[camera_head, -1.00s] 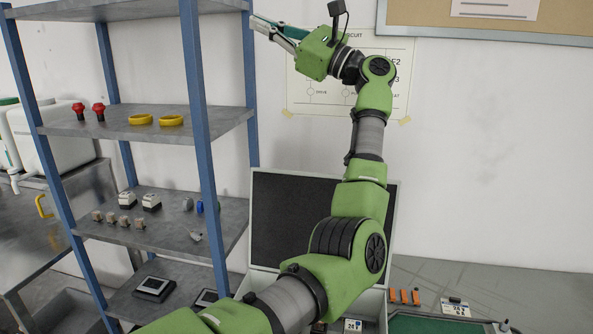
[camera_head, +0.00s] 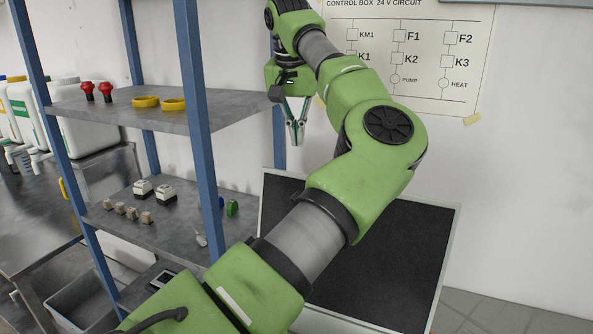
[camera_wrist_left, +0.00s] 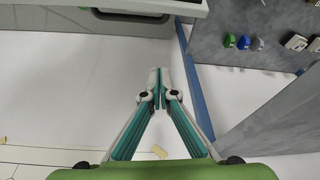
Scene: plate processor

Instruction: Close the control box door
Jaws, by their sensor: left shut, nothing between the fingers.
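The control box door (camera_head: 400,262) is a dark panel with a pale frame. It stands raised in front of the wall, its dark face toward me, in the lower middle of the head view. My arm covers its left part and the box below. My left gripper (camera_head: 297,141) is above the door's upper left part in the picture, fingers pointing down, shut and empty. The wrist view also shows the gripper's fingertips (camera_wrist_left: 159,77) together, with nothing between them. A pale edge (camera_wrist_left: 150,4) crosses the top there; I cannot tell whether it is the door. My right gripper is out of view.
A blue-posted shelf (camera_head: 200,130) stands close on the left of the gripper, with yellow rings (camera_head: 174,104), red buttons (camera_head: 104,90) and small parts. A circuit poster (camera_head: 430,85) hangs on the wall behind. The wall area at right is clear.

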